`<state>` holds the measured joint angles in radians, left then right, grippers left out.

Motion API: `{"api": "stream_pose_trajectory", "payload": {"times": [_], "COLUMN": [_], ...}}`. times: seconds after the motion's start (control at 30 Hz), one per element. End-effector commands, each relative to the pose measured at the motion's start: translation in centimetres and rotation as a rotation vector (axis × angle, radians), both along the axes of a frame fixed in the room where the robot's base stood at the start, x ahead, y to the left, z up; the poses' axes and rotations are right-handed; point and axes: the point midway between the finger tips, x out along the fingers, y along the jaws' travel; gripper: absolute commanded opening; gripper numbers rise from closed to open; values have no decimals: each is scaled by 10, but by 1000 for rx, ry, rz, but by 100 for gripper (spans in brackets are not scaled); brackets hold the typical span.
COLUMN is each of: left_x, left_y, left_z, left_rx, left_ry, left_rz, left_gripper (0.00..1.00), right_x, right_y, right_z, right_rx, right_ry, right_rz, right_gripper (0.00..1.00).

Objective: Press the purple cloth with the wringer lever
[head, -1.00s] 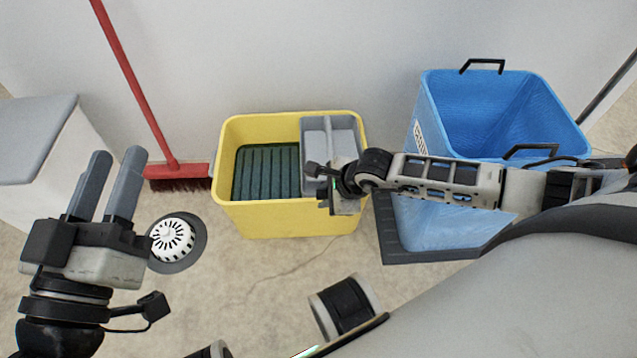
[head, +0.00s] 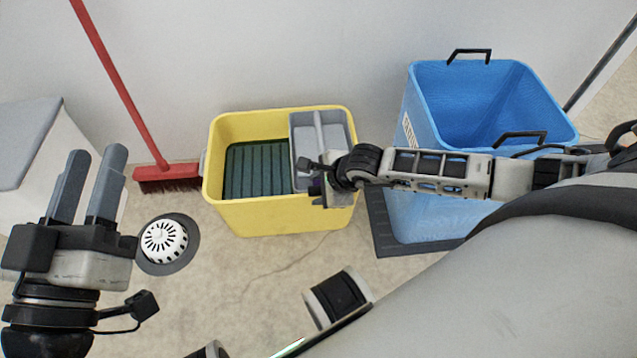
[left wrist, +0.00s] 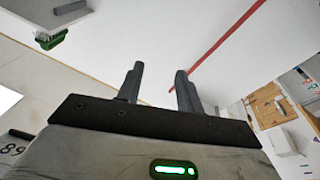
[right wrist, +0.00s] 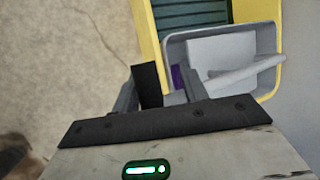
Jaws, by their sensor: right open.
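The yellow bucket (head: 270,220) stands on the floor at the middle, with a grey wringer basket (head: 301,150) in its right part. A pale grey bar (head: 320,130), apparently the lever, crosses the basket; it also shows in the right wrist view (right wrist: 245,76). A small piece of purple cloth (right wrist: 178,77) shows at the basket's near edge, mostly hidden by my right gripper (right wrist: 158,80). My left gripper (head: 96,155) is open and empty, raised at the far left.
A large blue bin (head: 450,215) with black handles stands right of the bucket. A red broom (head: 120,85) leans on the wall at left, near a white-and-grey cabinet (head: 30,140). A white floor drain (head: 164,241) lies left of the bucket.

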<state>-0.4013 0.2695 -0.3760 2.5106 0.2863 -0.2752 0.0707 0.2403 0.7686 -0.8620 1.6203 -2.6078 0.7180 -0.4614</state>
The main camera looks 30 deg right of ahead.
Motion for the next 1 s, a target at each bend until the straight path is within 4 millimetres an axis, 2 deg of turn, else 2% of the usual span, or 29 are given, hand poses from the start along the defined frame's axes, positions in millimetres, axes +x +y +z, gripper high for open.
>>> {"api": "stream_pose_trajectory", "payload": {"times": [0.03, 0.3, 0.37, 0.6, 0.8, 1.0], "left_x": [0, 0, -4, -24, -22, -23], "left_y": [0, -1, -2, -8, -3, 1], "left_z": [0, 2, -9, -39, -46, -52], "left_rx": [0, -5, -20, -70, 47, 121], "left_ry": [0, 17, 94, 394, 403, 410], "left_rz": [0, -8, -14, -48, -11, 11], "left_gripper": [36, 36, 36, 36, 36, 36], "right_x": [-3, -7, -11, -36, -57, -71], "right_y": [-8, -9, -11, -21, -29, -33], "right_z": [-5, 1, 7, 54, 96, 124], "right_rx": [-18, -17, -18, -16, -12, -7], "right_ry": [14, 19, 19, 22, 18, 12], "right_rz": [-10, -9, -10, -8, -5, -1], "right_gripper": [43, 43, 43, 43, 43, 43]}}
